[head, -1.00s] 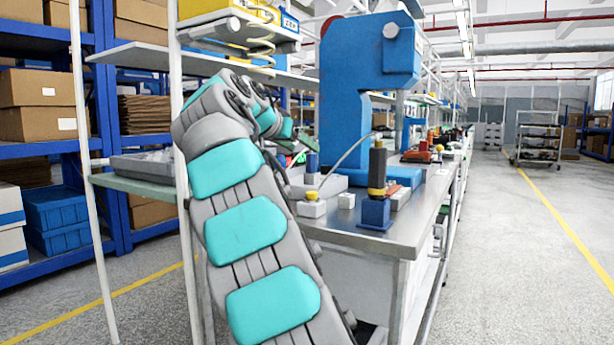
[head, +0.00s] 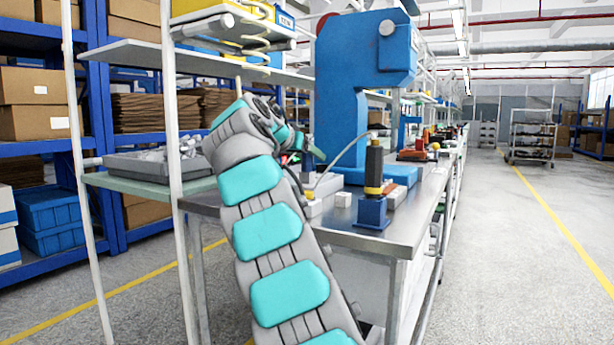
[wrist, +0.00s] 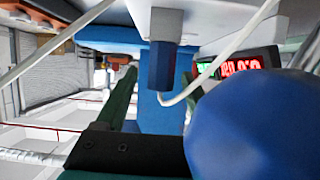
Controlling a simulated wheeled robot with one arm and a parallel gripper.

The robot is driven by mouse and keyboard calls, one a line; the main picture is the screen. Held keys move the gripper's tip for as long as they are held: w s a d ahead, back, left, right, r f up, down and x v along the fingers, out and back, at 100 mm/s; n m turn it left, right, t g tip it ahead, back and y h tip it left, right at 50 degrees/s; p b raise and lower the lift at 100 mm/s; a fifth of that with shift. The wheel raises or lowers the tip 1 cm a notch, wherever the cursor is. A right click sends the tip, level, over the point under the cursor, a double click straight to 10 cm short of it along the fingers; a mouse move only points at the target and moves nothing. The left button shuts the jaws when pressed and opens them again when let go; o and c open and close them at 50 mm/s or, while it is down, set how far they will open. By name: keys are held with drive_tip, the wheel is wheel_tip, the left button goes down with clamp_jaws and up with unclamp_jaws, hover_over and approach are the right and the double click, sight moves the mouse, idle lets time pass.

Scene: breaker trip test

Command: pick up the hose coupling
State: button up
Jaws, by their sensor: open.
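I cannot single out the hose coupling with certainty in either view. A grey tray (head: 150,166) at the left of the bench holds several pale grey parts (head: 178,150), too small to identify. My gripper (head: 311,150) is partly hidden behind my arm in the head view, over the bench beside the blue press. In the wrist view a dark gripper part (wrist: 125,150) shows at the bottom, with nothing seen held. A large smooth blue rounded thing (wrist: 260,125) fills the lower right, close to the camera; I cannot tell what it is.
The blue press (head: 345,90) stands on the steel bench (head: 345,238). A black cylinder with a yellow band (head: 374,170) stands on a blue block near the front. A white hose (wrist: 215,60) and red-digit display (wrist: 240,64) show in the wrist view. An aisle lies right.

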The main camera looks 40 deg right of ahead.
clamp_jaws()
idle(0.4)
idle(0.4)
